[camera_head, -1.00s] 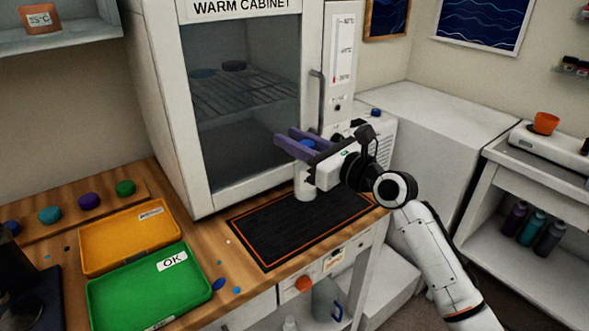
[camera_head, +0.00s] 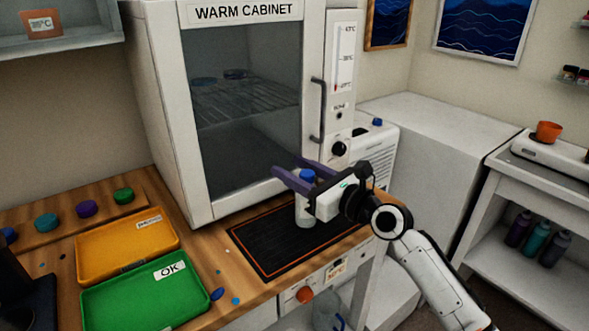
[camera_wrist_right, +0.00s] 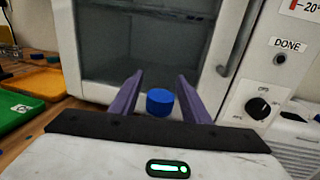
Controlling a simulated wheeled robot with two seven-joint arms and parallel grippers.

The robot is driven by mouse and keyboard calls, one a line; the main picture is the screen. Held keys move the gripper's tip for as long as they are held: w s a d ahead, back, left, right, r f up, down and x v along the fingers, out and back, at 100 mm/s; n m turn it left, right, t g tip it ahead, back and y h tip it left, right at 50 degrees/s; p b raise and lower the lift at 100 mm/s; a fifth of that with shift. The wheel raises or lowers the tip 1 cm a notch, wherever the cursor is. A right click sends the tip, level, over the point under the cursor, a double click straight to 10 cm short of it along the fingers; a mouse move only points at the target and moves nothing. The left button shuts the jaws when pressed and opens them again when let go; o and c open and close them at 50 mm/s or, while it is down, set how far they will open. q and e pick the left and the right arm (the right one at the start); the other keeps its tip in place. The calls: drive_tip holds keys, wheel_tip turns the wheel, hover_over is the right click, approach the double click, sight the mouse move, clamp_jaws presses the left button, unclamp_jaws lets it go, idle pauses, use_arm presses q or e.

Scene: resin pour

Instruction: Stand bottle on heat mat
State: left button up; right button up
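The white bottle with a blue cap (camera_head: 306,176) stands upright on the black heat mat (camera_head: 262,247), toward its back right part. The mat has an orange border line and lies on the wooden bench. My right gripper (camera_head: 302,176) has its purple fingers spread on either side of the bottle's top. In the right wrist view the blue cap (camera_wrist_right: 160,102) sits between the two fingers, with a gap on both sides. The gripper hides part of the bottle's right side. My left gripper is not in view.
The warm cabinet (camera_head: 187,120) stands right behind the mat, its glass door shut. A green OK tray (camera_head: 130,318) and an orange tray (camera_head: 95,270) lie to the left. An orange knob (camera_head: 305,295) sits on the bench front below the mat.

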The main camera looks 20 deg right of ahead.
drive_tip(key=shift+r, duration=0.2)
drive_tip(key=v, duration=1.2)
idle(2.6)
